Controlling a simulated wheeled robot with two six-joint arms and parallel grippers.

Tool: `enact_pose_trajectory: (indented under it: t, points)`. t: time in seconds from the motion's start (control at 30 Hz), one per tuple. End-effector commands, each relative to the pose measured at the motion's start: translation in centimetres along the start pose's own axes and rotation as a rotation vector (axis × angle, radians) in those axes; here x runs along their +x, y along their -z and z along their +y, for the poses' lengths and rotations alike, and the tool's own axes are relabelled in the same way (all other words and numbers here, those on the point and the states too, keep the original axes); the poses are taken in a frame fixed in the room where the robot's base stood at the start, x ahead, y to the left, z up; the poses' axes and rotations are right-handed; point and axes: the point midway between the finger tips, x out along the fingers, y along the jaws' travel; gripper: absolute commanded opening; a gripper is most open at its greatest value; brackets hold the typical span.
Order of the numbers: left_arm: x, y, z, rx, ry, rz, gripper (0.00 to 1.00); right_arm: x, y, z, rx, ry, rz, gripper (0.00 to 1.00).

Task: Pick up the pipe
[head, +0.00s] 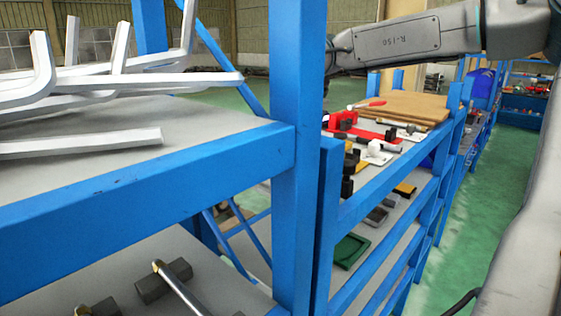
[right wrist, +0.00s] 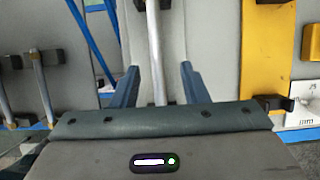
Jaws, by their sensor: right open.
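Several bent silver-grey pipes (head: 120,84) lie piled on the top shelf at the left of the head view. A straight bar (head: 80,143) lies in front of them. In the right wrist view my right gripper (right wrist: 160,75) is open. A slim silver rod (right wrist: 153,45) runs between its two blue-grey fingers, with a gap visible on each side. A dark block sits at the rod's far end. I cannot tell whether this rod is the pipe. My left gripper is not in view.
A blue post (head: 296,150) stands mid-picture beside the shelf. A farther blue rack (head: 385,190) holds tools and a brown board (head: 405,105). In the wrist view, similar rods (right wrist: 42,80) lie left and a yellow piece (right wrist: 262,55) right. Green floor is clear at right.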

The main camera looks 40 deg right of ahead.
Motion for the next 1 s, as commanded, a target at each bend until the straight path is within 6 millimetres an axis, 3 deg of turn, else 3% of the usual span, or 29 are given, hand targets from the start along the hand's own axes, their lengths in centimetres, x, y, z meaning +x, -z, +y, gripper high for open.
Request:
enact_pose_trajectory:
  t: [0.1,0.23,0.4,0.63,0.83,1.0]
  points:
    - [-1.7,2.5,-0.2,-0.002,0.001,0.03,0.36,1.1,0.1,0.2,-0.001,-0.004,0.006,0.41]
    - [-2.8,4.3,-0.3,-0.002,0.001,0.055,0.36,2.9,0.2,0.3,0.0,-0.002,0.005,0.41]
    - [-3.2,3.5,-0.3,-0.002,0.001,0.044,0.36,4.4,0.2,0.3,0.0,-0.001,0.002,0.41]
    - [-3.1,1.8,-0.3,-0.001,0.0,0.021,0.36,4.6,0.3,0.3,0.0,-0.001,0.0,0.41]
    - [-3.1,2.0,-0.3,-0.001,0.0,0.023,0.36,4.6,0.2,0.3,0.0,-0.001,0.0,0.03]
    - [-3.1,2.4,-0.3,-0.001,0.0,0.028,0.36,4.5,0.2,0.3,0.0,0.0,-0.001,0.0]
